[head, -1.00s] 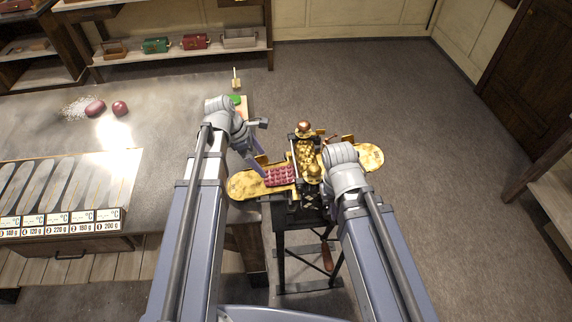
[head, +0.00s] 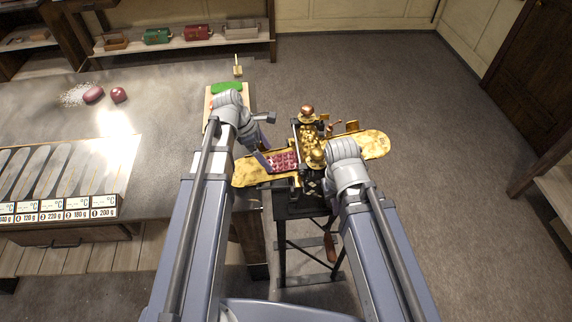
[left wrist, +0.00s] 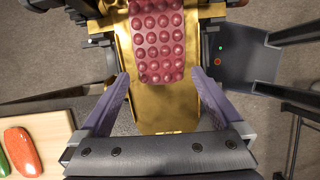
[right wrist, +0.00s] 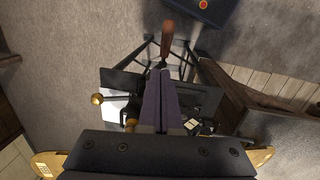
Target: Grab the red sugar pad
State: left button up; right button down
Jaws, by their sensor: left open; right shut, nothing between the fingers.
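The red sugar pad (head: 283,160) is a sheet with rows of round bumps. It lies on the left part of the golden tray (head: 250,176) at the brass roller machine (head: 309,135). In the left wrist view the pad (left wrist: 157,45) lies ahead of my left gripper (left wrist: 162,77); its near end is close to the level of the fingertips. That gripper is open and empty, its fingers apart over the tray's two sides. My right gripper (right wrist: 160,75) is shut and empty, pointing down beside the machine's stand. My right wrist hides its fingers in the head view.
A board with a green piece (head: 228,88) lies on the grey table (head: 170,110) left of the machine; an orange-red piece (left wrist: 24,150) shows in the left wrist view. Dark red lumps (head: 94,94) lie farther left. A wooden handle (right wrist: 167,38) hangs by the stand.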

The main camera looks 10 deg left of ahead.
aim_at(272, 162)
pick_arm(q)
jog(key=b+x, duration=0.2)
jog(key=x, duration=0.1)
jog(key=shift+a+f, duration=0.1)
pick_arm(e)
notch_tip(272, 162, down, 3)
jog(key=shift+r, duration=0.1)
pick_arm(q)
jog(key=shift+c, duration=0.2)
jog(key=c, duration=1.4)
